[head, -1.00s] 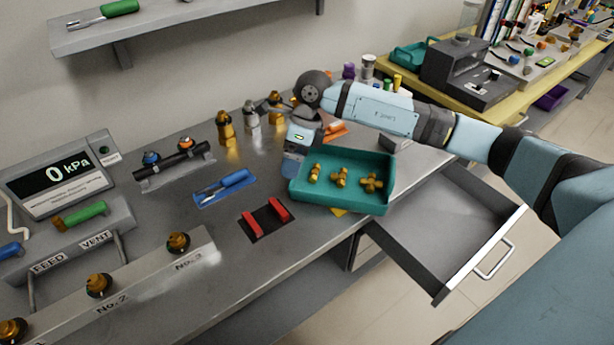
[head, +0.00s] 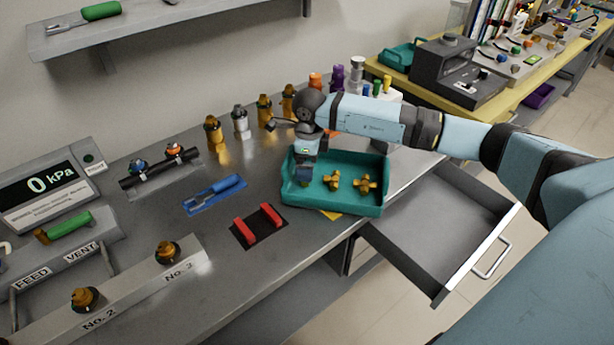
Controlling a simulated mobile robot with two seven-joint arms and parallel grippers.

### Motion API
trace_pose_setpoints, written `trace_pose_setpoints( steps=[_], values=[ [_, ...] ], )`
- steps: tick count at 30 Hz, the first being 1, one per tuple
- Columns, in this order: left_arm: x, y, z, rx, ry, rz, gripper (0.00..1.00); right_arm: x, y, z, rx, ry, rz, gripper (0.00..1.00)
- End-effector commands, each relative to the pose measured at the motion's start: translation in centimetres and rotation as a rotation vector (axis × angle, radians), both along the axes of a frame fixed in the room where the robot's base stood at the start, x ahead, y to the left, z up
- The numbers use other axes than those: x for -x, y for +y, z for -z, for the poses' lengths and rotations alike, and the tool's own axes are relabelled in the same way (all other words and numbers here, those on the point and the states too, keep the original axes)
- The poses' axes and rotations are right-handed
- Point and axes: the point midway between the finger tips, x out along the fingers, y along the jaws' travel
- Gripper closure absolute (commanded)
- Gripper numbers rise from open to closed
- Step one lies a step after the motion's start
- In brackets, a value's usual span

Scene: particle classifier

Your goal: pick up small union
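The teal tray (head: 335,208) stands on the steel bench near its front edge. Two brass fittings show in it: a smaller one (head: 332,181) in the middle and a cross-shaped one (head: 365,184) on the right. A third small brass fitting, which showed at the tray's left end before, is now hidden behind my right gripper. My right gripper (head: 304,180) points down into the left part of the tray. Its fingertips are too hidden to tell whether they are open or shut, or touch the fitting. My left gripper is out of view.
An open drawer (head: 432,230) juts out below the bench, right of the tray. Brass and silver fittings (head: 240,122) stand in a row behind. Red holders (head: 258,224) and a blue tool (head: 214,193) lie left of the tray.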

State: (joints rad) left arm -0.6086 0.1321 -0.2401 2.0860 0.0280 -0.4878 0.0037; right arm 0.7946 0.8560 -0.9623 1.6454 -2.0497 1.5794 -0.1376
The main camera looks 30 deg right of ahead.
Motion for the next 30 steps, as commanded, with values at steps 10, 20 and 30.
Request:
trace_pose_setpoints(
  steps=[10, 20, 30],
  values=[
    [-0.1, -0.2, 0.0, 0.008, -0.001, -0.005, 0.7, 0.3, -0.1, 4.3, -0.001, 0.001, 0.0, 0.06],
    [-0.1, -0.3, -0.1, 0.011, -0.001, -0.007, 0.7, 0.2, -0.2, 4.3, -0.001, 0.0, 0.0, 0.41],
    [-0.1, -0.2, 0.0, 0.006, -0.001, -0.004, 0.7, 0.2, -0.2, 4.2, -0.001, 0.0, 0.0, 0.62]
  ],
)
